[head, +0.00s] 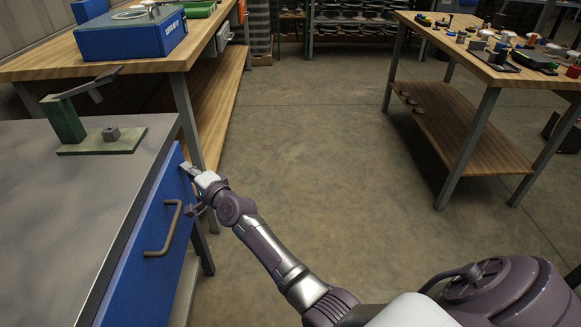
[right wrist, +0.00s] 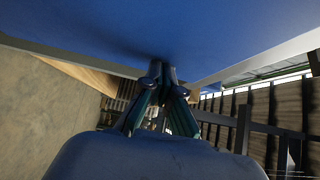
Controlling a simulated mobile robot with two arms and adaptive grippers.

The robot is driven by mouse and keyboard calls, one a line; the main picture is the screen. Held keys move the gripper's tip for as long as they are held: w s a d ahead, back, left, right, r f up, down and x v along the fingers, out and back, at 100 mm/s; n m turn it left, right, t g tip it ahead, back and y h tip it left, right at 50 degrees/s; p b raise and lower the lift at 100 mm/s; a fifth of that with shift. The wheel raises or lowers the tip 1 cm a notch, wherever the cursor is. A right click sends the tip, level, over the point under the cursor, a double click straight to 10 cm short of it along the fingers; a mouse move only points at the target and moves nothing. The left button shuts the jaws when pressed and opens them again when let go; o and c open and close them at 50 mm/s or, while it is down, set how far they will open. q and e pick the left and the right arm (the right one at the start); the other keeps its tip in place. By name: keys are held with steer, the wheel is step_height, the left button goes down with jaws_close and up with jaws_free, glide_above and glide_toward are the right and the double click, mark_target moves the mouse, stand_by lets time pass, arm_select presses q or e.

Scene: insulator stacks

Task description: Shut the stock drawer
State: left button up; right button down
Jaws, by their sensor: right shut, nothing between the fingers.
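The stock drawer (head: 141,271) shows as a blue front with a bar handle (head: 164,229), below the grey top of the bench at left. Its front lies close along the bench edge; I cannot tell whether a gap is left. My right gripper (head: 188,171) is at the far end of the blue front, beyond the handle, and is not on the handle. In the right wrist view its fingers (right wrist: 163,72) are together and empty, tips at or very near the blue surface (right wrist: 215,38). Contact is hard to tell. My left gripper is out of view.
A green stand with a grey lever (head: 65,118) is on the grey bench top (head: 60,200). A wooden table (head: 130,66) with a blue device (head: 130,35) stands behind. Another wooden table (head: 455,45) with small parts is at right. The floor between is clear.

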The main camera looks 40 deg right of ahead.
steer(key=shift+w+a+r, duration=0.1)
steer(key=shift+w+a, duration=0.15)
steer(key=shift+a, duration=0.15)
steer(key=shift+a+r, duration=0.15)
stand_by(0.4)
